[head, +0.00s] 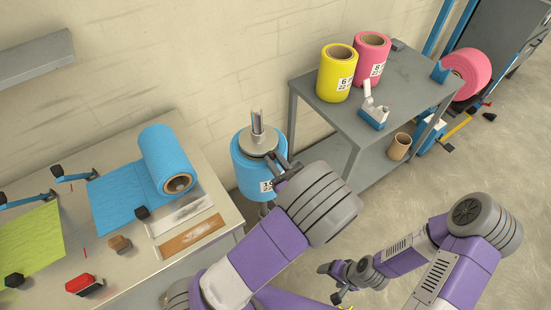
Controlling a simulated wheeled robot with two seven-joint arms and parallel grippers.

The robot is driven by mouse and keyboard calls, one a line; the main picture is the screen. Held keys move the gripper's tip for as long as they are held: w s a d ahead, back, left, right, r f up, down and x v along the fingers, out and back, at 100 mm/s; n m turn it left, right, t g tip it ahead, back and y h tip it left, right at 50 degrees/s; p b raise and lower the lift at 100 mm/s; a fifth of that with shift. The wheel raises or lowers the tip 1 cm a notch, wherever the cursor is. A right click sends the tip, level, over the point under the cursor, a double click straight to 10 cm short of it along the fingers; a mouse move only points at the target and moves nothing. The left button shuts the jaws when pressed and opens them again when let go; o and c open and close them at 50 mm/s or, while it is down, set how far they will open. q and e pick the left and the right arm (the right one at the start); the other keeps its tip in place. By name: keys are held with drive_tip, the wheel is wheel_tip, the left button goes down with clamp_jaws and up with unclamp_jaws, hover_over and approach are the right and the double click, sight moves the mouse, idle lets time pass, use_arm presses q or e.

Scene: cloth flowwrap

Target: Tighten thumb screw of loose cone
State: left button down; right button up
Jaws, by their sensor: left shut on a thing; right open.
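A blue roll (252,176) stands upright on a shaft (257,121) beside the table. A grey cone (259,143) sits on top of the roll, around the shaft. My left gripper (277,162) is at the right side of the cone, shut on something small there. This looks to be the cone's thumb screw, but the fingers and wrist hide it. My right gripper (326,269) is open and empty, low at the lower middle of the view, apart from the roll and cone.
The left table (112,170) holds another blue roll (166,160) with its cloth unrolled, green cloth (32,244) and a red-topped tool (83,284). A grey cart (400,93) at right carries yellow (337,75) and pink (372,58) rolls. The floor at right is mostly free.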

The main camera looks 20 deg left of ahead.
use_arm(q)
drive_tip(key=m+p, duration=0.3)
drive_tip(key=shift+r+p, duration=0.15)
drive_tip(key=shift+p, duration=0.2)
drive_tip(key=shift+f+m+p, duration=0.2)
drive_tip(key=shift+m+p, duration=1.2)
drive_tip(key=shift+p, duration=0.05)
drive_tip(key=c, duration=1)
unclamp_jaws()
drive_tip(key=shift+v, duration=3.75)
